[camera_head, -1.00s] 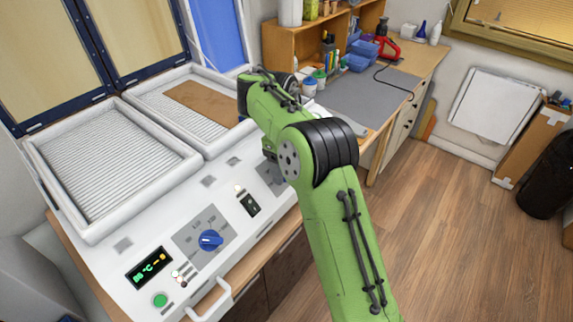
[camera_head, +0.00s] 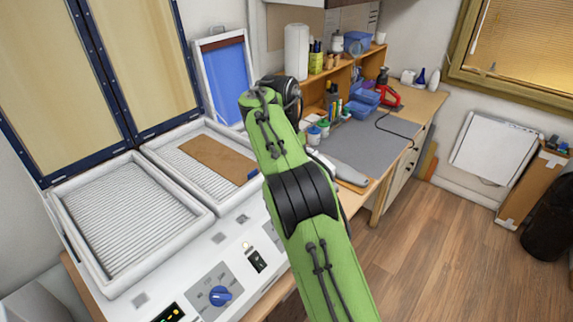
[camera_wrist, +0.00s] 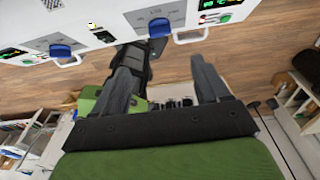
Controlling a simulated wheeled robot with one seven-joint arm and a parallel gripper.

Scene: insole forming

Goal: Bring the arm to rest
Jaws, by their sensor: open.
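My green arm rises from the bottom of the head view, folded at its black elbow joint, in front of the machine's right end. The gripper itself is hidden behind the arm there. In the wrist view my gripper (camera_wrist: 165,88) shows two dark fingers spread apart with nothing between them. Past the fingers lie the wooden floor (camera_wrist: 240,68) and the white front of the machine with blue knobs. No object is held.
The white forming machine (camera_head: 195,265) has two ribbed trays; a brown sheet (camera_head: 217,158) lies in the right one. The workbench (camera_head: 365,147) with a grey mat, bottles and blue bins stands behind my arm. The floor (camera_head: 400,255) at right is clear.

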